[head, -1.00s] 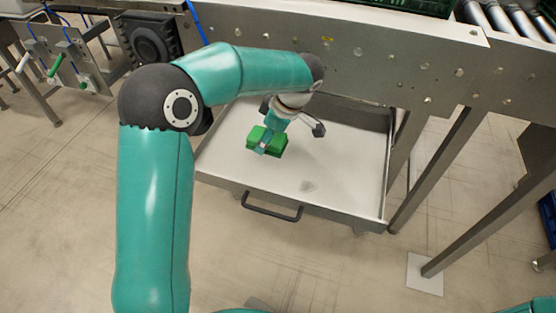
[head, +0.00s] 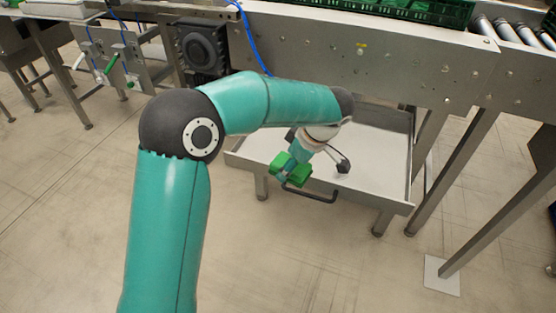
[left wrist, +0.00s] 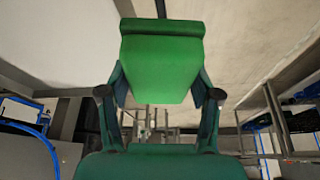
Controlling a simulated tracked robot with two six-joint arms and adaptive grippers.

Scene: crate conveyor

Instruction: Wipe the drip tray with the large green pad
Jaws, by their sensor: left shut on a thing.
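The drip tray (head: 385,192) is a shallow metal drawer with a pale floor, pulled out under the conveyor frame. A dark handle (head: 318,199) is on its front. The large green pad (head: 279,162) is in my left gripper (head: 287,172), tilted, over the front edge of the tray near the handle. I cannot tell whether it touches the edge. In the left wrist view the pad (left wrist: 160,65) sits between both fingers of the gripper (left wrist: 160,95). My left arm and gripper hide part of the tray's floor. My right gripper is not in view.
The steel conveyor frame (head: 400,62) runs above the tray, with green crates (head: 420,10) on top. Its legs (head: 445,165) stand right of the tray. A dark motor (head: 203,48) and a blue cable (head: 249,40) are at the upper left. The floor in front is clear.

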